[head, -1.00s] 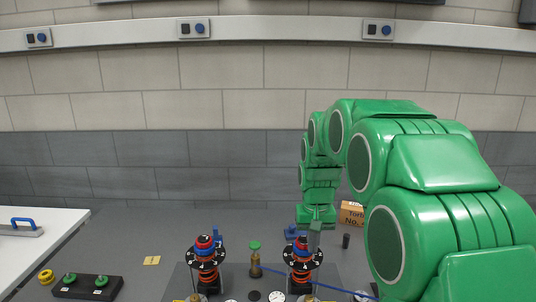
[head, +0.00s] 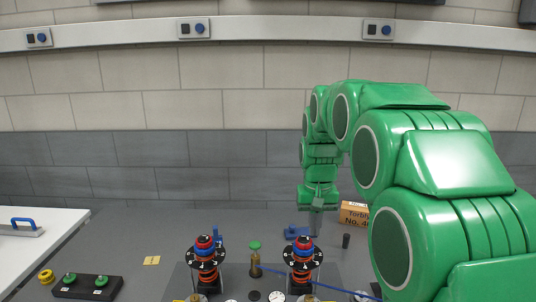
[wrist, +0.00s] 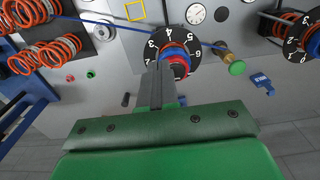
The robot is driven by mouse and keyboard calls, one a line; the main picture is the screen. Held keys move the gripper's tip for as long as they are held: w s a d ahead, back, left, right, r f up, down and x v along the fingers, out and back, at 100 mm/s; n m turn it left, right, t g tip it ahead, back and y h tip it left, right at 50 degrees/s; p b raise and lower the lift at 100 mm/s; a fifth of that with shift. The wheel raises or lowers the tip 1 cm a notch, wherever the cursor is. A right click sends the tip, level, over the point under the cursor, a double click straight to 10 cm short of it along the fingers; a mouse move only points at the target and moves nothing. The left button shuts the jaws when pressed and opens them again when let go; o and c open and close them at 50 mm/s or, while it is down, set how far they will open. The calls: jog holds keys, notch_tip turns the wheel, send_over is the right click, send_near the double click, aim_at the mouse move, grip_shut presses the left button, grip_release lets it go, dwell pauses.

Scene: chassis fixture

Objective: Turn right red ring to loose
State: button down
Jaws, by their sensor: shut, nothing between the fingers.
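In the wrist view the same red ring (wrist: 181,70) shows beside the dial (wrist: 160,44), partly hidden by my fingers. My gripper (head: 316,236) is shut and empty, pointing down, just above and behind the right post in the head view. In the wrist view my gripper's fingertips (wrist: 156,68) overlap the dial's near edge; I cannot tell whether they touch.
A matching left post with a numbered dial (head: 206,257) stands to the left. A brass valve with a green knob (head: 254,245) stands between them. Blue tubing and gauges lie around the plate. A cardboard box (head: 355,215) and a small dark cylinder (head: 346,241) are to the right.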

jog(key=shift+w+a+f, duration=0.1)
jog(key=shift+a+f, duration=0.45)
jog(key=shift+f, duration=0.4)
jog(key=shift+w+a+f, duration=0.1)
jog(key=shift+a+f, duration=0.5)
jog(key=shift+f, duration=0.35)
jog(key=shift+w+a+f, duration=0.1)
jog(key=shift+a+f, duration=0.45)
jog(key=shift+f, duration=0.7)
jog(key=shift+s+d+f, duration=0.1)
jog(key=shift+f, duration=0.05)
jog(key=shift+s+d, duration=0.15)
jog(key=shift+d, duration=0.15)
jog(key=shift+d+f, duration=0.1)
jog(key=shift+d, duration=0.4)
jog(key=shift+d+r, duration=0.15)
jog(key=shift+r, duration=0.1)
